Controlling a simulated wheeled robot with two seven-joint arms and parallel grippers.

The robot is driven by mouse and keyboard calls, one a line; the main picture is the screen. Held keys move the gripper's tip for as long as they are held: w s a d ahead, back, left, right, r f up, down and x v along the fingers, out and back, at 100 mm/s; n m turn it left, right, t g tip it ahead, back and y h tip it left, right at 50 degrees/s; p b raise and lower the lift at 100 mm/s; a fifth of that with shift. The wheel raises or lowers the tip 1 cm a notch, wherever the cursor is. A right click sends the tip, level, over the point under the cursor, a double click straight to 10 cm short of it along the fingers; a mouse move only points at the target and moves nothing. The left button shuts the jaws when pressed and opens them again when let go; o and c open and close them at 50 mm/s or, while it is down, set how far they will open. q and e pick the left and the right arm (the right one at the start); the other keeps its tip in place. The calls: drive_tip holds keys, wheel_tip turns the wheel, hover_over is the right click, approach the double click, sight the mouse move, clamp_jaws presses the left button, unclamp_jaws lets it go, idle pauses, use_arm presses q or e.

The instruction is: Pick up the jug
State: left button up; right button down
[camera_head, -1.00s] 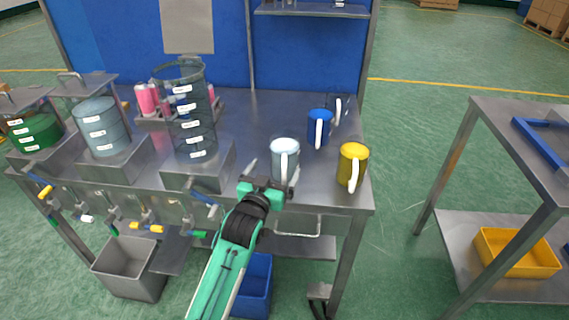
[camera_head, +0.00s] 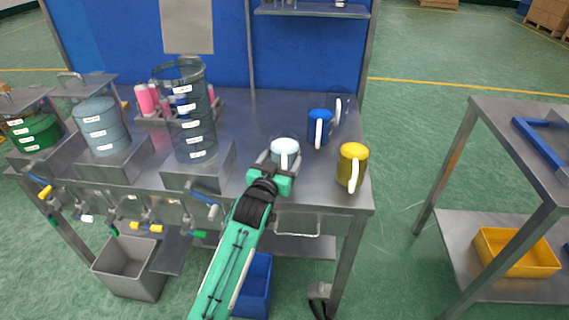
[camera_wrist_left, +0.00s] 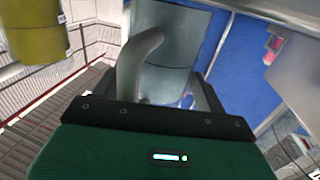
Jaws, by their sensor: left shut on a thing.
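A pale grey-blue jug (camera_head: 285,148) with a white handle stands near the front of the metal bench. My left gripper (camera_head: 280,168) is shut on this jug from the front, with a finger on either side of it and the handle between. The gripper hides the jug's lower part in the head view, so I cannot tell whether its base touches the bench. In the left wrist view the jug (camera_wrist_left: 178,45) fills the space between the fingers, its handle towards me. My right gripper is not in view.
A yellow jug (camera_head: 352,160) stands close on the right, a blue jug (camera_head: 319,128) behind, and a clear jug (camera_head: 338,104) further back. A tall clear graduated vessel (camera_head: 192,115) stands to the left. The bench between vessel and jugs is clear.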

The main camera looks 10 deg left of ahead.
use_arm(q)
drive_tip(key=shift+r, duration=0.15)
